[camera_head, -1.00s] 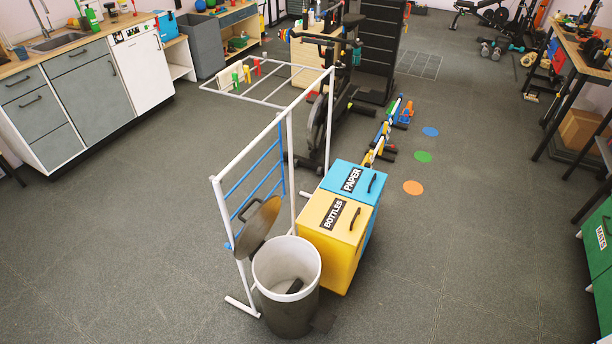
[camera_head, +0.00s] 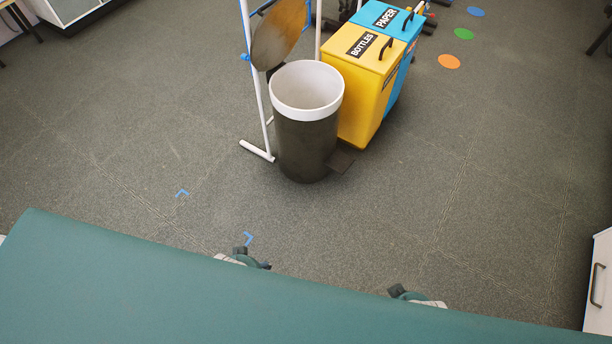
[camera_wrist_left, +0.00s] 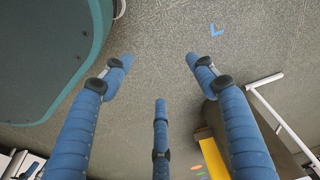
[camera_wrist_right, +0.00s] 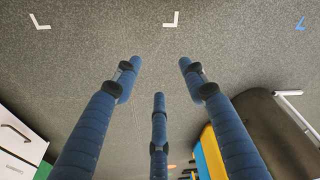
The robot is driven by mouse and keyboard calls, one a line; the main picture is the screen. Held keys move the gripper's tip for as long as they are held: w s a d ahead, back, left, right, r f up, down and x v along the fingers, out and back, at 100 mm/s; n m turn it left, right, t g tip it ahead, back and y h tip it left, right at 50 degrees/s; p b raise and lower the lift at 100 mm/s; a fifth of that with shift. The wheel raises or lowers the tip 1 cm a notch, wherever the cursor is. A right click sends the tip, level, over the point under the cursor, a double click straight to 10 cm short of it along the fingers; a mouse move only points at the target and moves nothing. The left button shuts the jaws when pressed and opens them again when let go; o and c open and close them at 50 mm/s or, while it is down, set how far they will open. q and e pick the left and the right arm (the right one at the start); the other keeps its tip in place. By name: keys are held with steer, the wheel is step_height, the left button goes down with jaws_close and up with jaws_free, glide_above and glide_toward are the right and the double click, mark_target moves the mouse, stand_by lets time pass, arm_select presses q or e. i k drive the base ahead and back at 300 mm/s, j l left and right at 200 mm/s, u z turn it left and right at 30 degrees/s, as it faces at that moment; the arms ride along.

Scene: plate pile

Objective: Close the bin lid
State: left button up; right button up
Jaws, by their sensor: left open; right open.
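The bin (camera_head: 307,140) is a dark grey cylinder with a white rim, upright on the floor and open at the top. Its round grey-brown lid (camera_head: 278,34) stands raised and tilted at the bin's back left, beside the white pipe frame. My right gripper (camera_wrist_right: 159,74) is also open and empty. In the head view only small parts of both grippers show past my teal body, well short of the bin.
A yellow BOTTLES box (camera_head: 362,96) stands close at the bin's right, with a blue PAPER box (camera_head: 398,82) behind it. The white pipe frame (camera_head: 257,151) has a foot left of the bin. A white drawer cabinet (camera_head: 598,285) is at far right. The floor before the bin is clear.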

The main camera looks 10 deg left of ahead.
mark_target(278, 29)
steer(key=k, duration=0.15)
steer(key=i+j, duration=0.35)
steer(key=i+j+z, duration=0.1)
steer(key=i+j, duration=0.25)
steer(key=j, duration=0.25)
steer(key=i+j, duration=0.35)
steer(key=j, duration=0.15)
steer(key=i+j, duration=0.3)
steer(key=j, duration=0.5)
steer(key=i+j, duration=0.1)
steer(key=j, duration=0.25)
steer(key=z, duration=0.05)
